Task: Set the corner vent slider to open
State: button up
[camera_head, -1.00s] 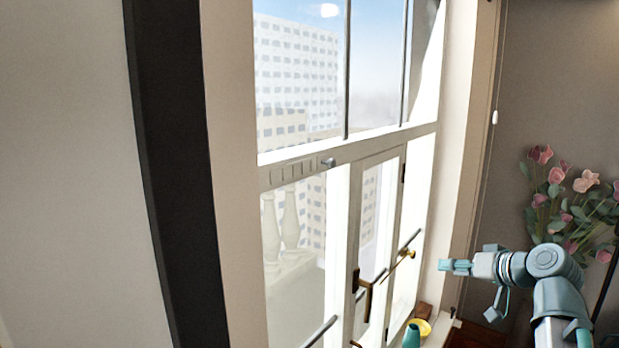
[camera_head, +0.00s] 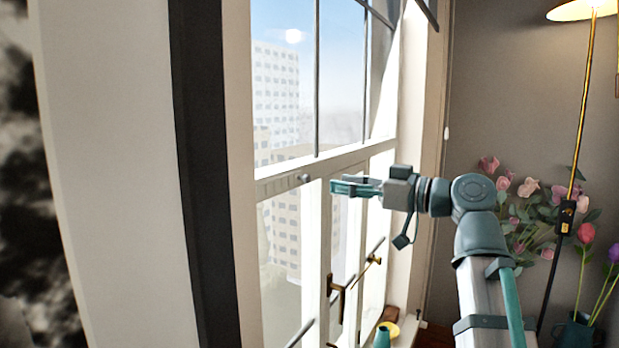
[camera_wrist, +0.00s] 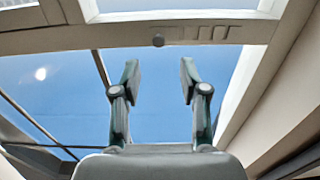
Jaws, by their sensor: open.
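The vent slider's small grey knob (camera_head: 304,178) sits on the white horizontal window rail (camera_head: 345,158), at the right end of a row of slots. In the wrist view, which appears upside down, the knob (camera_wrist: 158,40) is at the left end of the slots (camera_wrist: 202,33). My gripper (camera_head: 334,187) is open and empty, just right of the knob in the head view. In the wrist view the fingertips of my gripper (camera_wrist: 160,70) straddle the knob's line from below. No contact shows; the remaining distance is unclear.
Brass handles (camera_head: 336,287) and bars project from the window below the rail. A yellow bowl (camera_head: 389,331) and a teal vase (camera_head: 382,338) stand on the sill. Flowers (camera_head: 540,205) and a floor lamp (camera_head: 575,150) stand at the right. A dark vertical strip (camera_head: 205,180) borders the left.

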aim_at(309, 180)
jog(key=p+x, duration=0.2)
jog(key=x, duration=0.4)
jog(key=shift+w+a+r, duration=0.1)
jog(key=shift+w+a, duration=0.15)
jog(key=shift+a, duration=0.1)
jog(key=shift+w+a+p, duration=0.3)
jog(key=shift+w+a, duration=0.05)
jog(key=shift+a, duration=0.25)
grip_shut()
